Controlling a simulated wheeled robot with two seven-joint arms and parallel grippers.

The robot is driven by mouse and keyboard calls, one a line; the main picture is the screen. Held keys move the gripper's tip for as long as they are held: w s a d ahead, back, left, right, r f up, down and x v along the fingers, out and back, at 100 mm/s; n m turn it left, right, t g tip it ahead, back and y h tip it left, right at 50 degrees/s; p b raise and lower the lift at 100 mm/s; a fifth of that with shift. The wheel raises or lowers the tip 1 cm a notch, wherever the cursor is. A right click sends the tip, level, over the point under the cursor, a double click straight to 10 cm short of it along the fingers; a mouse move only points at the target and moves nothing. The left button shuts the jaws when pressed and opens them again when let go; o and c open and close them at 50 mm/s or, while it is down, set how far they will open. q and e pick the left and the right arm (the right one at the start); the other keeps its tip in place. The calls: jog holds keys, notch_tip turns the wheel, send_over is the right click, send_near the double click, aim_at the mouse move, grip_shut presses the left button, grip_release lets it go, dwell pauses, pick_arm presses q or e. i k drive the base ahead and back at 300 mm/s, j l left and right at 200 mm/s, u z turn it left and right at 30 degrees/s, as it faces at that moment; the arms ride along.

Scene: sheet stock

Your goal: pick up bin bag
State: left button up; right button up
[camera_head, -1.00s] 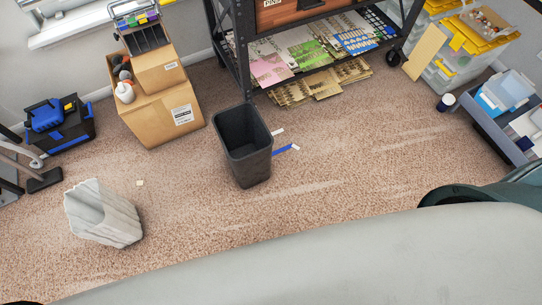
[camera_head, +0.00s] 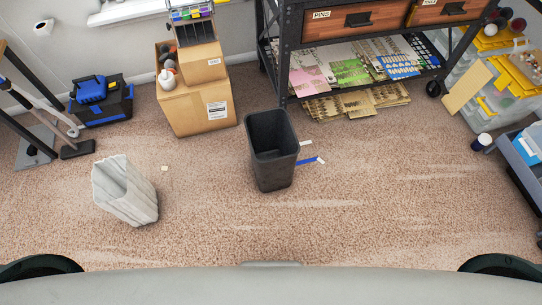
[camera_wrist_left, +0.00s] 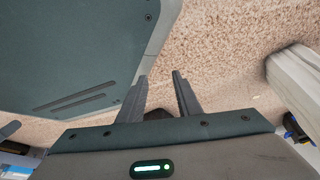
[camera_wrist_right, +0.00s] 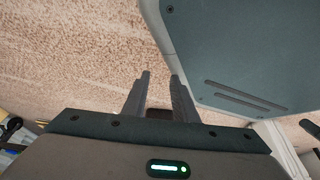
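The bin bag is a pale grey, creased, open-topped bag (camera_head: 125,190) standing on the carpet at left in the head view. A pale folded shape at the right edge of the left wrist view (camera_wrist_left: 295,75) looks like the same bag, apart from the fingers. A black waste bin (camera_head: 273,150) stands upright near the middle, to the right of the bag. My left gripper (camera_wrist_left: 159,76) is open, with nothing between its fingers. My right gripper (camera_wrist_right: 160,76) is also open and empty. Neither gripper shows in the head view.
Cardboard boxes (camera_head: 195,100) and a black and blue toolbox (camera_head: 100,100) stand behind. A metal shelf rack (camera_head: 365,80) is at the back, with a blue-grey crate (camera_head: 520,165) at the right. Carpet in front of bag and bin is clear.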

aim_at(120, 189)
jog(key=u, duration=1.7)
